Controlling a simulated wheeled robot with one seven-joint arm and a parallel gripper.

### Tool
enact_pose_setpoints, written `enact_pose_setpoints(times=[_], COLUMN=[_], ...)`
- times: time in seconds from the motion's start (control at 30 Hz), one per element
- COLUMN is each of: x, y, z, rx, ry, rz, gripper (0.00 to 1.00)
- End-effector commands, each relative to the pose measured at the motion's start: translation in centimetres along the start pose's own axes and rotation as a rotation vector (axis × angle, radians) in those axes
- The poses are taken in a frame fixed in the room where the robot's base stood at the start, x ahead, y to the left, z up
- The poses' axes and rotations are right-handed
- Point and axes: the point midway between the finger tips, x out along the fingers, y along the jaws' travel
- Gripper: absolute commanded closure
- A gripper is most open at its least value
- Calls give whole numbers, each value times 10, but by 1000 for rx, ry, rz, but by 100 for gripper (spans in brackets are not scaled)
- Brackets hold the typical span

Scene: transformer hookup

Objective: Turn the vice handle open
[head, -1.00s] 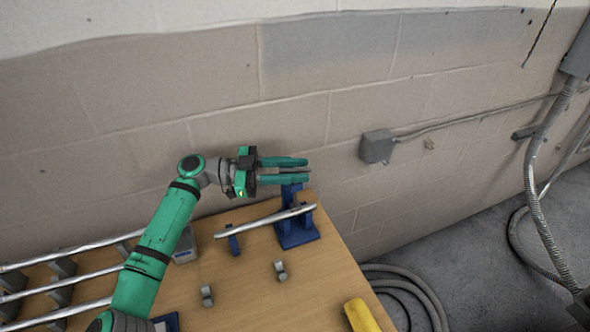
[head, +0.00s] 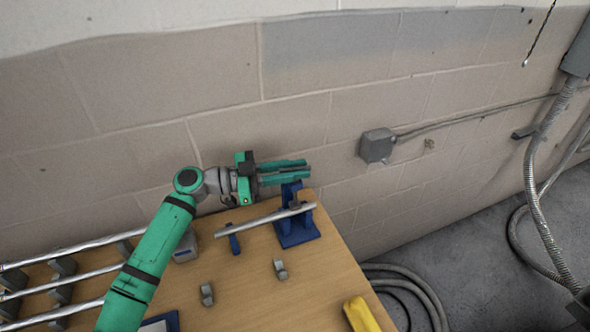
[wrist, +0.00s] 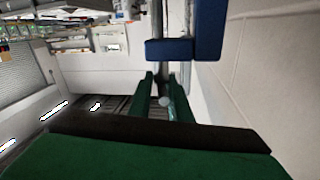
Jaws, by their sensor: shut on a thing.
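The blue vice (head: 297,232) stands at the right corner of the wooden bench, with a silver pipe (head: 262,218) running through it. My gripper (head: 305,170) is just above the vice's upright, pointing right. In the wrist view, my gripper's two green fingers (wrist: 164,98) are shut on the vice handle, whose grey rounded end (wrist: 166,101) shows between them. The blue vice body (wrist: 207,30) is beyond and to the right there. Most of the handle is hidden by the fingers in the head view.
A small blue support (head: 234,240) holds the pipe to the left. Two grey clips (head: 280,269) and a yellow object (head: 360,315) lie on the bench (head: 325,285). More pipes (head: 70,250) rest on a rack at left. The block wall (head: 250,120) is close behind my gripper.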

Motion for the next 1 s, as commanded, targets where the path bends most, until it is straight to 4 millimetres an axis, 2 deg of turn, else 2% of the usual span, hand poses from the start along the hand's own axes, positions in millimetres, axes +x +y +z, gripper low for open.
enact_pose_setpoints(times=[0.3,1.0], x=[-4,-1], y=[-2,-1], z=[-3,-2], rx=[5,2], ry=[-48,-139], rz=[-244,-695], gripper=[100,100])
